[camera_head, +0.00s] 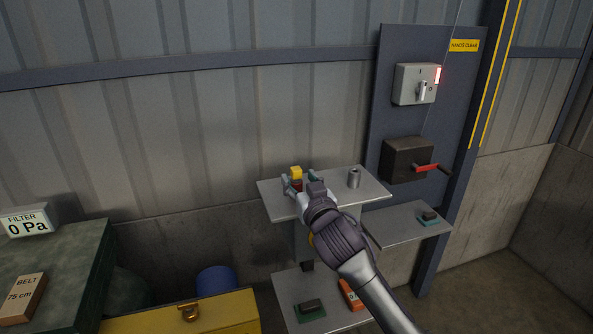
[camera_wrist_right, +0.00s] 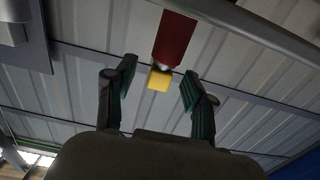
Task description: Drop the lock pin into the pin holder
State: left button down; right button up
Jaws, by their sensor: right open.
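The lock pin, red with a yellow block-shaped head (camera_head: 295,172), stands on the upper grey shelf (camera_head: 340,207). In the right wrist view its red body (camera_wrist_right: 174,40) and yellow head show between and beyond the fingertips. My right gripper (camera_head: 300,182) is open at the pin, one finger on either side; it also shows open in the wrist view (camera_wrist_right: 157,85). I cannot tell whether a finger touches the pin. A short grey cylinder (camera_head: 354,178), which looks like the pin holder, stands upright on the same shelf, to the right. My left gripper is out of view.
A blue-grey panel at the right carries a switch box (camera_head: 415,84) and a dark box with a red handle (camera_head: 425,167). A lower side shelf (camera_head: 405,222) holds a small dark block. Below are another shelf (camera_head: 340,318) and a yellow chest (camera_head: 225,311).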

jog(key=shift+x, duration=1.4)
jog(key=shift+s, duration=0.1)
jog(key=shift+c, duration=0.3)
grip_shut()
jog(key=shift+r, duration=0.1)
